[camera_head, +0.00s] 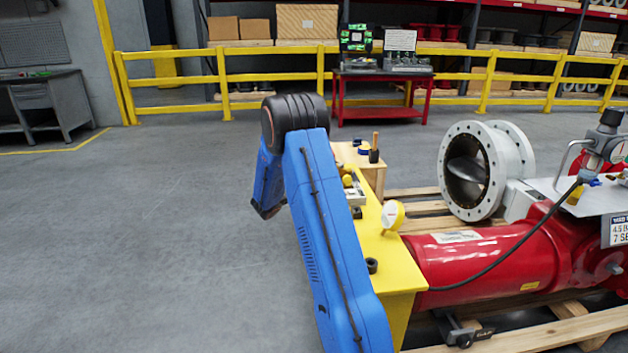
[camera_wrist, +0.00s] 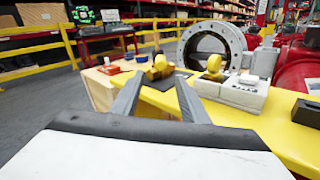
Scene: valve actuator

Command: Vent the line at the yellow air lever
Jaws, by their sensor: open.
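My gripper (camera_wrist: 160,82) is open in the wrist view, its two grey fingers apart and nothing held between them. A small yellow fitting (camera_wrist: 159,67) on a dark base shows just past the fingertips, between them; I cannot tell if they touch it. A second yellow fitting (camera_wrist: 213,66) stands on a grey-white block to the right. Which one is the air lever is too small to tell. In the head view, small yellow parts (camera_head: 348,181) sit on the yellow bench, partly behind my arm. My gripper is hidden there.
A red actuator cylinder (camera_head: 480,262) and a flanged valve body (camera_head: 467,172) lie to the right on pallets. A black hose (camera_head: 500,272) runs along the cylinder. Open floor lies left.

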